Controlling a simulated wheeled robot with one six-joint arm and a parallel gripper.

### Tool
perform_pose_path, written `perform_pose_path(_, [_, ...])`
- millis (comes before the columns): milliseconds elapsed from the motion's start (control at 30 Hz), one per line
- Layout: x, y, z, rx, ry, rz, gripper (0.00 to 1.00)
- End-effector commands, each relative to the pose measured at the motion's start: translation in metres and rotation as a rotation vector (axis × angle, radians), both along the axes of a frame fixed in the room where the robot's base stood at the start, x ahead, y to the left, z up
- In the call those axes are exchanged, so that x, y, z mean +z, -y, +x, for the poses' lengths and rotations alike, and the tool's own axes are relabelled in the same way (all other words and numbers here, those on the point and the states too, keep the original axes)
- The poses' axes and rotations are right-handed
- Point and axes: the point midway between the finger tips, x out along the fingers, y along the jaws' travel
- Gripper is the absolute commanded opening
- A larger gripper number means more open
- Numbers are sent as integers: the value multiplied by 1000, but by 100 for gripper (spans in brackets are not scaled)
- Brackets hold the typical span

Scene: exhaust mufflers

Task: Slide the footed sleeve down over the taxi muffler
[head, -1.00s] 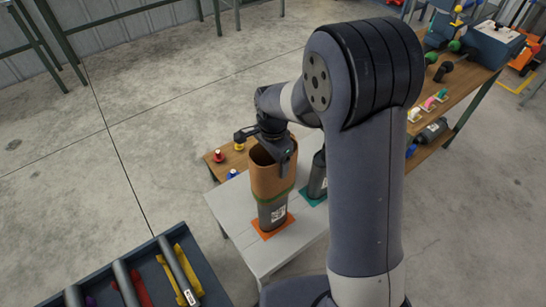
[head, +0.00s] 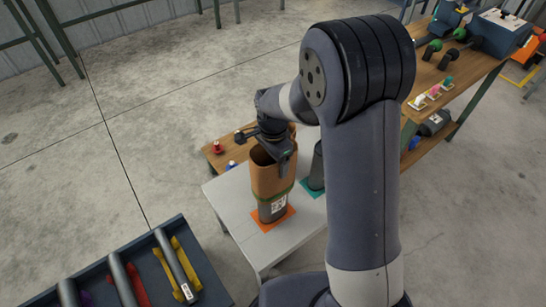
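The footed sleeve (head: 267,177) is a brown, open-topped tube with a green band at its lower edge. It sits upright around the upper part of a dark grey muffler (head: 267,212). The muffler's lower part, with a white label, shows below the band and stands on an orange base (head: 285,217). I take this to be the taxi muffler; no name is legible. My gripper (head: 285,161) is at the sleeve's upper right rim and appears shut on its wall; the fingertips are partly hidden. The sleeve's lower edge is above the orange base.
A second dark muffler (head: 317,172) stands close right on a teal base (head: 309,192), partly behind my arm. Both are on a pale table (head: 232,202). A blue tray (head: 205,278) with tubes is at lower left. A wooden bench (head: 470,72) with parts is at upper right.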

Motion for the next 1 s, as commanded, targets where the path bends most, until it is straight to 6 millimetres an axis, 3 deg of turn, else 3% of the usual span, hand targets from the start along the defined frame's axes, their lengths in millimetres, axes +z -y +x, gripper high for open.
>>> perform_pose_path(600, [-39, 0, 0, 0, 0, 0, 46])
perform_pose_path(1000, [-51, 0, 0, 0, 0, 0, 46])
